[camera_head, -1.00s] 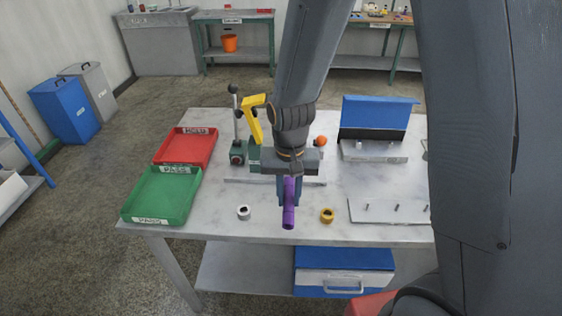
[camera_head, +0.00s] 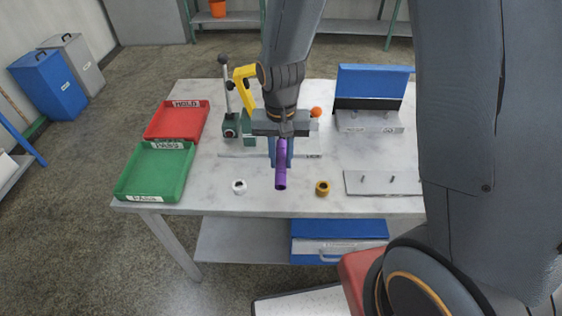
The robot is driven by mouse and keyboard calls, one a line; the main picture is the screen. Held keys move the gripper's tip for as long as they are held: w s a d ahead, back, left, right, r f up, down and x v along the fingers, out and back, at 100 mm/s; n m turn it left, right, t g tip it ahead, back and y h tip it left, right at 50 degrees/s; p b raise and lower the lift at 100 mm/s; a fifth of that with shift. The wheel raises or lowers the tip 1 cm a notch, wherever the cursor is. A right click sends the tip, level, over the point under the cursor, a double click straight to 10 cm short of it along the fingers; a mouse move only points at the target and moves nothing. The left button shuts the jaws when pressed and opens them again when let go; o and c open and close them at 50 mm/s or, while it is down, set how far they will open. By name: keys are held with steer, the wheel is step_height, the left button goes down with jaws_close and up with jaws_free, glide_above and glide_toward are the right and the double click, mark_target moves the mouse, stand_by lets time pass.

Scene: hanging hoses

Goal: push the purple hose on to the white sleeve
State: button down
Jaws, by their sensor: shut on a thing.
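My gripper (camera_head: 281,155) is above the middle of the table, shut on the purple hose (camera_head: 281,172). The hose is a short tube that points toward the front edge of the table, its near end free. The white sleeve (camera_head: 239,187) is a small ring with a dark hole, on the table near its front edge. It lies to the left of the hose end and apart from it. The exact height of the hose over the table is hard to tell.
A yellow ring (camera_head: 322,188) sits right of the hose. A green tray (camera_head: 156,172) and a red tray (camera_head: 177,121) lie at left. A lever press (camera_head: 232,120) with a yellow handle stands behind. A metal plate with pins (camera_head: 384,183) and a blue-backed fixture (camera_head: 371,95) are at right.

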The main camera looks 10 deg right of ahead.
mark_target(282, 140)
steer(key=shift+w+d, duration=0.2)
steer(key=shift+w, duration=0.75)
steer(key=shift+w+d, duration=0.2)
steer(key=shift+w, duration=0.7)
steer(key=shift+p, duration=0.3)
steer(key=shift+w+d, duration=0.1)
steer(key=shift+w, duration=0.35)
steer(key=shift+p, duration=0.45)
stand_by(0.6)
steer(key=shift+w+d+r, duration=0.1)
steer(key=shift+w+d, duration=0.05)
steer(key=shift+w, duration=0.55)
steer(key=shift+w+d, duration=0.1)
steer(key=shift+w, duration=0.6)
stand_by(2.3)
steer(key=c, duration=1.4)
jaws_free()
steer(key=shift+c, duration=0.2)
